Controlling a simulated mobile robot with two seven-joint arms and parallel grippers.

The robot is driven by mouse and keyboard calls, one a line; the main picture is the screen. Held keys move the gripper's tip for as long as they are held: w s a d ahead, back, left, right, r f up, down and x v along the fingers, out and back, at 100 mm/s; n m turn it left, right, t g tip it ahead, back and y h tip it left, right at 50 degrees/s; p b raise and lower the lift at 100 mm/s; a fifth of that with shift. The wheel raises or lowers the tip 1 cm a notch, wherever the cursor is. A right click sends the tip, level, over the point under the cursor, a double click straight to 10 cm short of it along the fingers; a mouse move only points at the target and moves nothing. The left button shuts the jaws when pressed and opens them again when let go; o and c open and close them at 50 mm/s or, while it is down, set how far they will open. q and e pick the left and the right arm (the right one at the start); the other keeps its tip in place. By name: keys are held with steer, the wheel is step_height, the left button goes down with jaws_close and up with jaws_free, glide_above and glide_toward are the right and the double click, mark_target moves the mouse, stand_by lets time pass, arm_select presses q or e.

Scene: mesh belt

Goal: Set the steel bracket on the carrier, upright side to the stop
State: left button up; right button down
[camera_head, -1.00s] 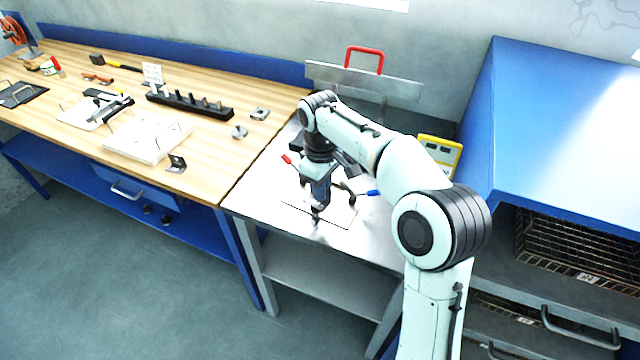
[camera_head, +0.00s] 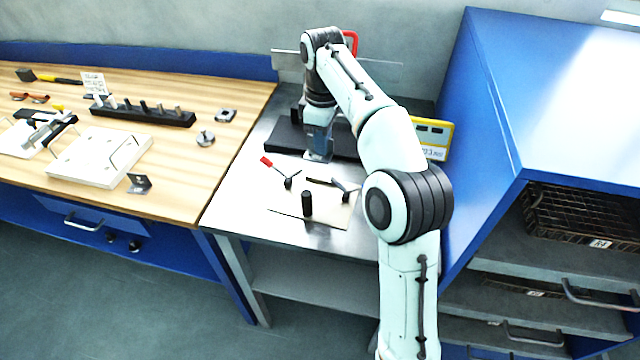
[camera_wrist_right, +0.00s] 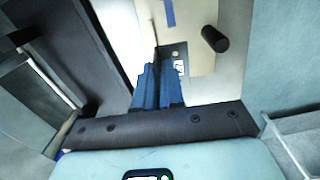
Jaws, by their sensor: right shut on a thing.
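My right gripper (camera_head: 318,157) is above the far side of the steel table, with its fingers pointing down. In the right wrist view its blue fingers (camera_wrist_right: 158,88) are close together on a small dark-grey metal piece with light holes (camera_wrist_right: 175,55), which looks like the steel bracket; the fingers hide part of it. A beige plate (camera_head: 330,215) lies on the table in front of the gripper, possibly the carrier. It bears an upright black post (camera_head: 307,205) and a dark bar (camera_head: 320,181). Another small dark angle piece (camera_head: 139,183) lies on the wooden bench. My left gripper is not visible.
A red-handled clamp (camera_head: 266,161) is at the plate's left. A white block with wire handles (camera_head: 85,165) and a black rack of pegs (camera_head: 150,115) are on the bench. A yellow device (camera_head: 433,135) and blue cabinet (camera_head: 478,150) stand right. The steel table's left front is clear.

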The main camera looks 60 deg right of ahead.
steer(key=b, duration=0.2)
glide_above(321, 186)
step_height(321, 186, down, 7)
steer(key=shift+d+r, duration=0.1)
steer(key=shift+r, duration=0.05)
step_height(321, 186, down, 4)
steer(key=shift+f+b, duration=0.1)
steer(key=shift+b, duration=0.5)
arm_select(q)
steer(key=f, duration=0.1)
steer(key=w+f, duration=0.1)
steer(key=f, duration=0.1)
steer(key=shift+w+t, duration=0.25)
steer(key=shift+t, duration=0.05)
arm_select(e)
steer(key=shift+f, duration=0.2)
